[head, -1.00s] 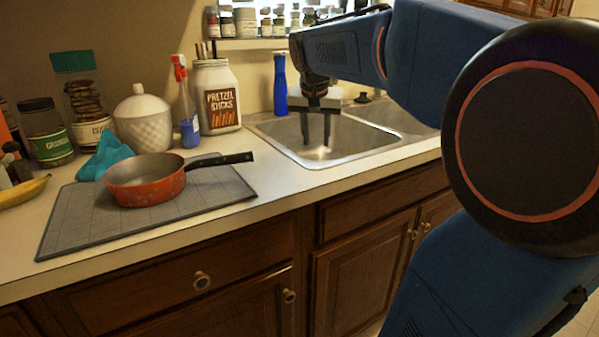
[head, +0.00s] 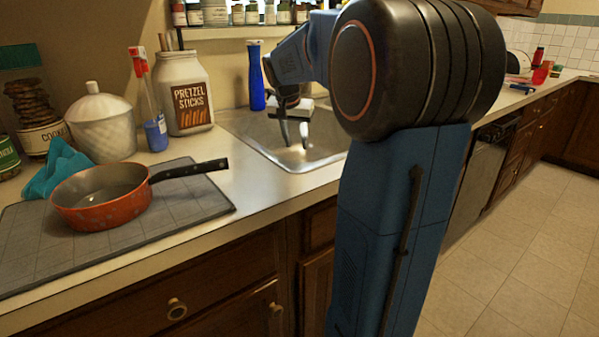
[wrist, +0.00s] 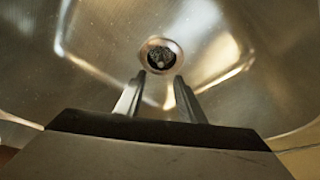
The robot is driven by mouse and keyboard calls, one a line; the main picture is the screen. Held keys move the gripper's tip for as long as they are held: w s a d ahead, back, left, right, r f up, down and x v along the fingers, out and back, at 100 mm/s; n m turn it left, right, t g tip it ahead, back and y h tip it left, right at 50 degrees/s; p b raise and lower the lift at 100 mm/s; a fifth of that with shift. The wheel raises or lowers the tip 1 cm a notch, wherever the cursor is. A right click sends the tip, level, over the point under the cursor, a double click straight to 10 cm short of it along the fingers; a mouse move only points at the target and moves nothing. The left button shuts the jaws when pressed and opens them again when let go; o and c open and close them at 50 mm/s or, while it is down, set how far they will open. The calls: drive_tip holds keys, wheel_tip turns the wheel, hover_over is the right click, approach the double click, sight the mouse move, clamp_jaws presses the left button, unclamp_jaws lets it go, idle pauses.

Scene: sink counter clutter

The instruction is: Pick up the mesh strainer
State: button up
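In the wrist view, the mesh strainer (wrist: 160,55) appears as a small round metal piece with a dark, speckled centre at the sink's drain. I cannot tell its mesh clearly. My gripper (wrist: 159,79) points toward it, with its two fingers apart and nothing between them. The strainer shows just beyond the fingertips, and the gap in depth is unclear. In the head view, my gripper (head: 294,142) hangs over the steel sink (head: 262,151), fingers pointing down. The strainer cannot be made out there.
An orange pan (head: 100,211) sits on a grey mat (head: 190,212), handle toward the sink. A blue bottle (head: 256,78) stands behind the sink. The sink walls surround my gripper.

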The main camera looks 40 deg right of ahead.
drive_tip(key=x, duration=1)
drive_tip(key=shift+w, duration=0.15)
drive_tip(key=shift+r, duration=0.1)
drive_tip(key=shift+a, duration=0.1)
drive_tip(key=shift+c, duration=0.3)
clamp_jaws()
